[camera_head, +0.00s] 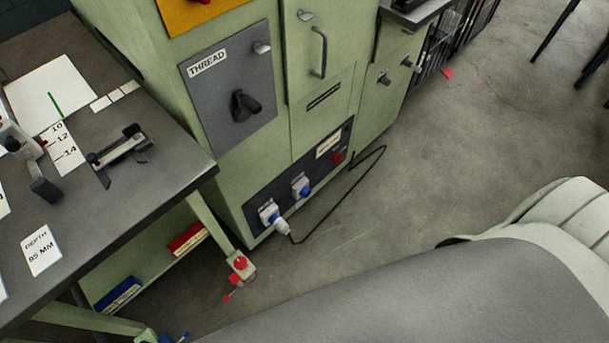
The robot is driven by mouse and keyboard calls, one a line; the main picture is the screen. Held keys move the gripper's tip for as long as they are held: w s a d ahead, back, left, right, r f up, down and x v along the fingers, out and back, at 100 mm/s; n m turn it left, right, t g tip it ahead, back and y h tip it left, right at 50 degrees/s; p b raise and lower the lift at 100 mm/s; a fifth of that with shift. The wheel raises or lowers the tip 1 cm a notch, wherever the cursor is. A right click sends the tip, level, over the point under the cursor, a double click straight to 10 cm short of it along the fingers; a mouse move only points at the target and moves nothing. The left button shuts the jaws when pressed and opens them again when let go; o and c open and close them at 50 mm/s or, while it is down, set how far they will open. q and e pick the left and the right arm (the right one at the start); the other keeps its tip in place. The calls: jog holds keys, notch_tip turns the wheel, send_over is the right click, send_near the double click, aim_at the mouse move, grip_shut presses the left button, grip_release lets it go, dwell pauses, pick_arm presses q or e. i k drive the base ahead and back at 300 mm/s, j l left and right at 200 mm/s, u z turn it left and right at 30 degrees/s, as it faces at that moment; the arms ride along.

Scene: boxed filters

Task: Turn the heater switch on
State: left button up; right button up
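No switch with a readable heater label is in view. A green machine cabinet (308,105) carries a grey panel marked THREAD (206,92) with a black rotary knob (245,105). A plug with a black cable (345,196) is at the left socket. Neither of my grippers is in view.
A workbench (150,178) at left holds a metal fixture (118,150), a white sheet (50,95) and a DEPTH 85 MM card (41,250). An orange panel (200,14) is cut off at the top.

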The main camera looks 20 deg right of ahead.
aim_at(336, 158)
jog(key=z, duration=1.1)
